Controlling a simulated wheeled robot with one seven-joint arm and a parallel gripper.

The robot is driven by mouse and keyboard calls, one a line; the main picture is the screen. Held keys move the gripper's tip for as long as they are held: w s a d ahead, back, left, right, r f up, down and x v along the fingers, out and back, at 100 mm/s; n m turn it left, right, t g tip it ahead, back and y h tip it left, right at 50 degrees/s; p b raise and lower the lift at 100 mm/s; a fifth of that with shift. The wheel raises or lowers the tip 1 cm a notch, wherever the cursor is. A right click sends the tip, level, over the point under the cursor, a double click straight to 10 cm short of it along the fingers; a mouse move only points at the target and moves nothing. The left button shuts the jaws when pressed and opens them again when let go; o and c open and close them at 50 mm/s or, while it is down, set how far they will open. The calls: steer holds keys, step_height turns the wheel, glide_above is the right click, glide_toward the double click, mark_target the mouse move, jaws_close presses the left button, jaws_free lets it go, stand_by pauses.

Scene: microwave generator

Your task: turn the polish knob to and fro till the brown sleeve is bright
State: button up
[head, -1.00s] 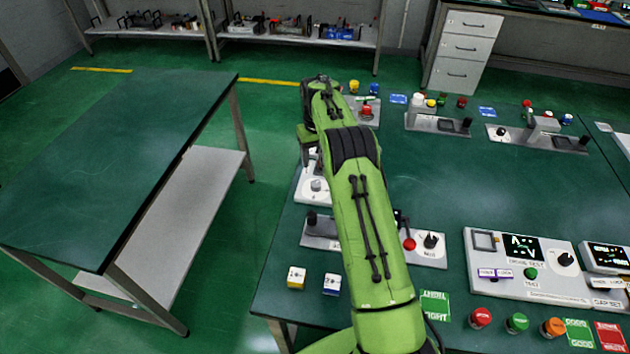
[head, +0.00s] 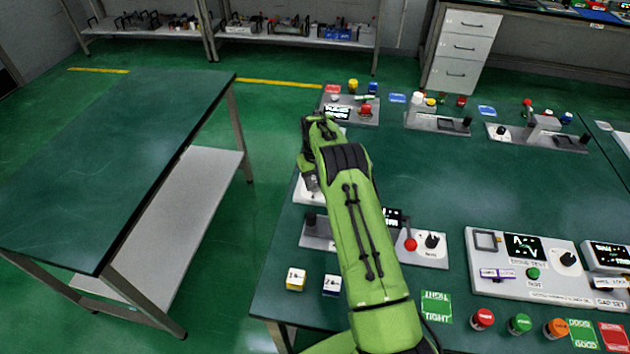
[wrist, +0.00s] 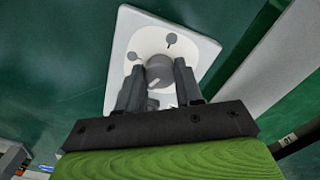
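A round grey knob (wrist: 160,72) stands on a white panel (wrist: 120,52) in the wrist view, with a pale pointer mark on its near side. My gripper (wrist: 157,66) is open, its two dark fingers apart on either side of the knob. I cannot tell whether the fingertips reach down around it. I cannot make out a brown sleeve in either view.
A console with a red ball lever (head: 410,244) stands right of my arm. Two small boxes, one yellow and white (head: 296,279), lie at the table's near left. A station with a red button (head: 366,109) stands at the back. The table's middle is clear.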

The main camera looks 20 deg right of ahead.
steer(key=c, duration=0.4)
steer(key=shift+m, duration=0.3)
steer(key=m+b, duration=0.1)
steer(key=m, duration=0.4)
steer(key=shift+m+b, duration=0.3)
steer(key=shift+b, duration=0.1)
steer(key=m, duration=0.6)
steer(key=shift+w+b, duration=0.1)
steer(key=shift+b, duration=0.25)
steer(key=shift+m, duration=0.4)
steer(key=o, duration=1)
steer(key=shift+a, duration=0.1)
steer(key=shift+o, duration=0.2)
